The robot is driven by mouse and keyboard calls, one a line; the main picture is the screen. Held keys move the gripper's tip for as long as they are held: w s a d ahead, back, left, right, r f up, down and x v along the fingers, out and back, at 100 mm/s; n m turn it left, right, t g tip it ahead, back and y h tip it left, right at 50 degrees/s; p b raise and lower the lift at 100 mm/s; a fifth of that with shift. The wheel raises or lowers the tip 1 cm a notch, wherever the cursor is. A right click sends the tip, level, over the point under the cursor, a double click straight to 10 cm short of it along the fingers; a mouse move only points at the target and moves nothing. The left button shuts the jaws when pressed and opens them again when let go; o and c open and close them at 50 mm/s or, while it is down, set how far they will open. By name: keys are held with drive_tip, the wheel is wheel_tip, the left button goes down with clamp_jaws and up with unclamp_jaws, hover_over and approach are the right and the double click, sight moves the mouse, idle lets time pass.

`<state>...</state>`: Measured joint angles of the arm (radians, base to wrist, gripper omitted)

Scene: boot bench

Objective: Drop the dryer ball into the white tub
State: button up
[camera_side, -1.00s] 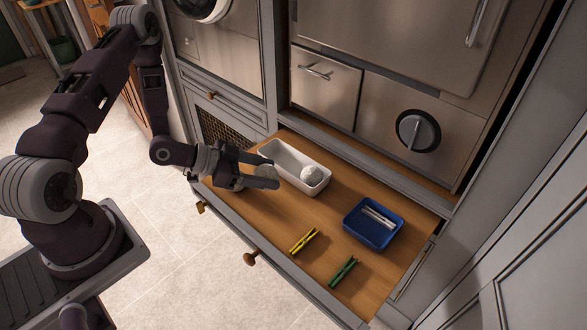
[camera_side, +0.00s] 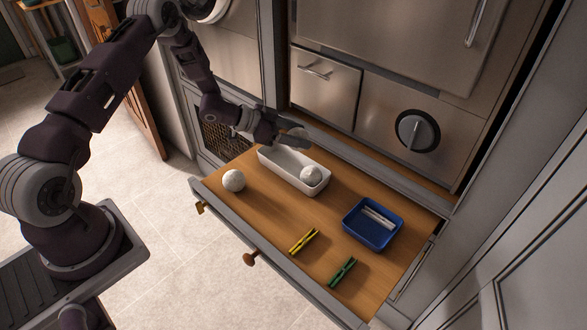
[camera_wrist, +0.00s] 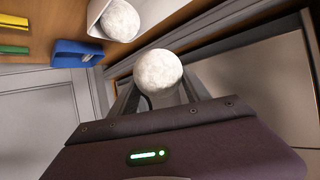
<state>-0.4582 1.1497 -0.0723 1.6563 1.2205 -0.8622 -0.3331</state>
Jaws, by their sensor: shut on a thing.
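My gripper (camera_side: 292,138) is shut on a pale, speckled dryer ball (camera_wrist: 158,72), which sits between its fingers in the wrist view. In the side view the fingers partly hide this ball. The gripper is raised near the back edge of the white tub (camera_side: 281,171), which also shows in the wrist view (camera_wrist: 96,13). A second pale ball (camera_side: 311,175) lies inside the tub at its right end. A third pale ball (camera_side: 233,180) rests on the drawer's wooden floor, left of the tub.
A blue tray (camera_side: 372,225) holding pale sticks is right of the tub. A yellow clothespin (camera_side: 304,241) and a green one (camera_side: 343,272) lie near the drawer front. The steel cabinet front (camera_side: 325,85) stands behind the drawer. Bare wood lies between the tub and clothespins.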

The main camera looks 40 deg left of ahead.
drive_tip(key=shift+f, duration=1.65)
drive_tip(key=o, duration=1.4)
drive_tip(key=v, duration=0.7)
